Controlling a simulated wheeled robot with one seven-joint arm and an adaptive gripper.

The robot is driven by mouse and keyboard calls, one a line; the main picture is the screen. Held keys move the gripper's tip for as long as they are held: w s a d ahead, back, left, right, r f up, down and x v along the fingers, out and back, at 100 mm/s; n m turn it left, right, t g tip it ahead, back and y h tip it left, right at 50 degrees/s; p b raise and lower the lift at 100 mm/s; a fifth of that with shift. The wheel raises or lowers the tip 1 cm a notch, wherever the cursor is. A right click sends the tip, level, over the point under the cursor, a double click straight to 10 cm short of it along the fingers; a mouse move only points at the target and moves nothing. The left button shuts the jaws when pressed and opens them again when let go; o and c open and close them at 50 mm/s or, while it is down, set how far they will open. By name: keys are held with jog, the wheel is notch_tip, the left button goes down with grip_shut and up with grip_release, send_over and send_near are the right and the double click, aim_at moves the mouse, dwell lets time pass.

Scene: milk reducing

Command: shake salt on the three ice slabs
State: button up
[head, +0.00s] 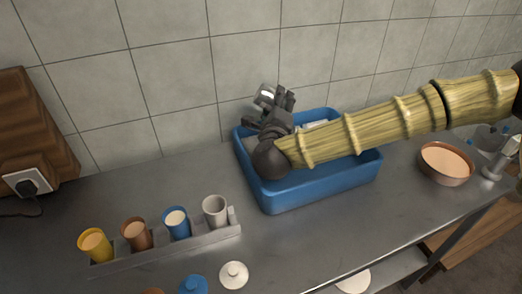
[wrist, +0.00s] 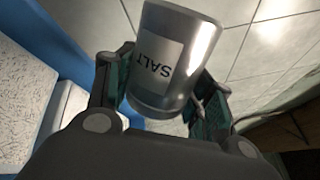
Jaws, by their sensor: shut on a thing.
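My gripper (head: 284,100) is over the back left part of a blue tub (head: 320,190). In the wrist view my gripper (wrist: 165,95) is shut on a metal salt shaker (wrist: 190,50) with a "SALT" label, which appears upside down in that picture. White, rough-topped ice slabs (wrist: 22,105) lie inside the tub, to the left of the shaker in the wrist view. In the head view only a bit of a slab (head: 316,125) shows behind my arm. I cannot tell how many slabs there are, or whether salt lies on them.
A grey rack (head: 170,250) holds a yellow cup (head: 95,245), a brown cup (head: 136,234), a blue cup (head: 177,223) and a grey cup (head: 214,210). Lids (head: 234,275) lie in front. A bowl (head: 445,164) stands right of the tub. The tiled wall (head: 180,70) is close behind.

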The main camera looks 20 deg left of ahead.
jog(key=shift+w+d, duration=0.5)
jog(key=shift+d, duration=0.2)
jog(key=shift+w+d, duration=0.5)
jog(key=shift+d, duration=0.15)
jog(key=shift+r+n+p, duration=0.25)
jog(key=shift+n+p, duration=0.5)
jog(key=shift+n, duration=0.5)
jog(key=shift+r+n+p, duration=0.25)
jog(key=shift+n+p, duration=0.45)
jog(key=shift+n, duration=0.55)
jog(key=shift+r+n+p, duration=0.15)
jog(key=shift+n+p, duration=0.75)
jog(key=shift+n, duration=0.9)
jog(key=shift+r+n+p, duration=0.15)
jog(key=shift+n+p, duration=0.15)
jog(key=shift+n, duration=0.1)
jog(key=shift+r+n+p, duration=0.15)
jog(key=shift+n+p, duration=0.4)
jog(key=shift+n, duration=0.55)
jog(key=shift+r+n+p, duration=0.2)
jog(key=shift+n+p, duration=0.4)
jog(key=shift+n, duration=0.7)
jog(key=shift+r+n+p, duration=0.15)
jog(key=shift+n+p, duration=0.4)
jog(key=shift+n, duration=0.75)
jog(key=shift+n, duration=0.3)
